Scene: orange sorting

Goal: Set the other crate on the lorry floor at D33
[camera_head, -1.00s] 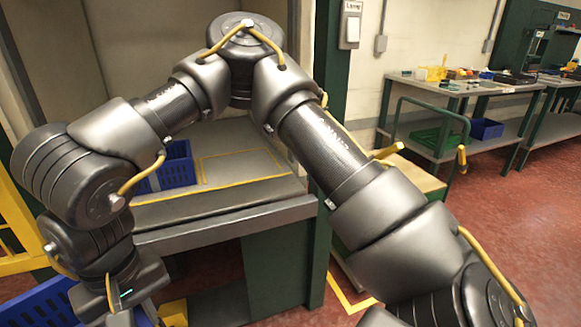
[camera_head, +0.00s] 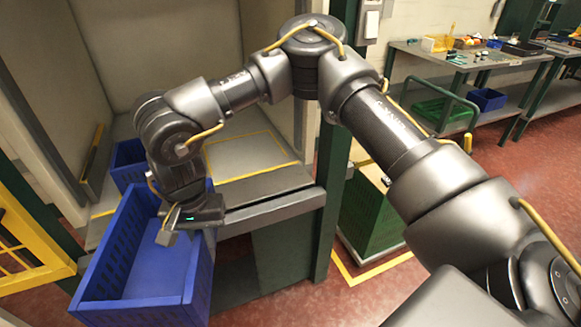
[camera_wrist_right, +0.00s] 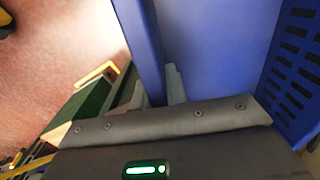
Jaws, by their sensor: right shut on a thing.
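My right gripper (camera_head: 170,228) is shut on the side wall of a blue crate (camera_head: 202,272). It holds the crate, which looks empty, in front of the lorry floor's edge. In the right wrist view the gripper (camera_wrist_right: 158,88) has the crate's blue wall (camera_wrist_right: 138,35) between its fingers. A second blue crate (camera_head: 127,165) stands on the grey lorry floor (camera_head: 240,158) at the back left, partly hidden by my arm and the held crate. A yellow-outlined area to its right is bare. I cannot read any D33 label. My left gripper is out of view.
A yellow gate (camera_head: 28,245) stands at the left. A green post (camera_head: 335,150) borders the lorry opening on the right. A green-sided trolley (camera_head: 368,218) stands beyond it. A workbench (camera_head: 470,58) with small items is at the back right. Red floor lies open at the right.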

